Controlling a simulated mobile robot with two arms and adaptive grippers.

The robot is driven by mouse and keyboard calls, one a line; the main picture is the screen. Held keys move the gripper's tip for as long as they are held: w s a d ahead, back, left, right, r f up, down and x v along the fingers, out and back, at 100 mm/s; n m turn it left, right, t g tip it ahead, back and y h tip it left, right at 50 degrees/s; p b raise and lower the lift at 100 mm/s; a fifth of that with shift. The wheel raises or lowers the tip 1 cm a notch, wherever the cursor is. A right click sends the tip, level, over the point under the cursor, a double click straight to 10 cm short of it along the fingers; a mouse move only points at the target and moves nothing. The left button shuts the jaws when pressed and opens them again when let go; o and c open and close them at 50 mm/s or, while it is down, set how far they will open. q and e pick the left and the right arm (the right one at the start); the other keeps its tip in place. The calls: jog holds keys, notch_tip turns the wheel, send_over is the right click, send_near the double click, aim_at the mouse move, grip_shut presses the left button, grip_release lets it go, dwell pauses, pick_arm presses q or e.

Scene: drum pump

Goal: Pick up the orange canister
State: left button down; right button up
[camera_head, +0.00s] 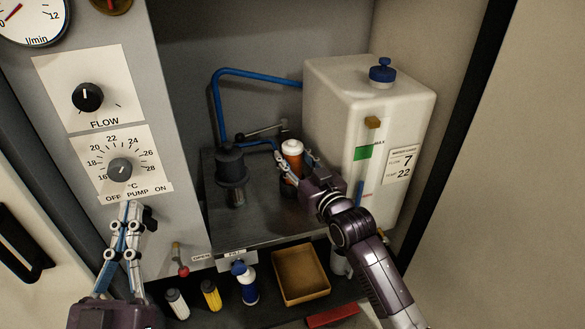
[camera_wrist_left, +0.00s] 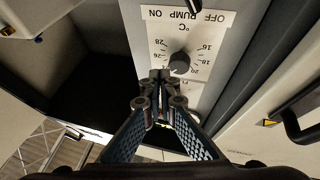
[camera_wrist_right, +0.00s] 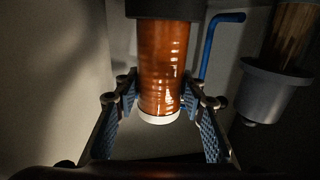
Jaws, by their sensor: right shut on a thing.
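The orange canister (camera_head: 291,161) with a white cap stands upright over the dark metal deck, right of the dark pump cylinder (camera_head: 230,165). It also shows in the right wrist view (camera_wrist_right: 162,60), with a dark part at its other end. My right gripper (camera_head: 297,172) is shut on the canister, with one finger on each side (camera_wrist_right: 160,90). Whether the canister's bottom touches its seat is hidden. My left gripper (camera_head: 131,207) has its fingertips together, empty, in front of the panel beside the pump switch (camera_head: 149,216); its tips also show in the left wrist view (camera_wrist_left: 160,78).
A white tank (camera_head: 335,95) with a blue cap stands close at the right. A blue pipe (camera_head: 250,73) runs behind the canister. Below the deck are a tan tray (camera_head: 301,274), a blue-and-white bottle (camera_head: 246,284), a yellow bottle (camera_head: 211,295) and a white bottle (camera_head: 177,303).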

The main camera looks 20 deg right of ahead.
grip_shut()
jog(key=shift+r, duration=0.15)
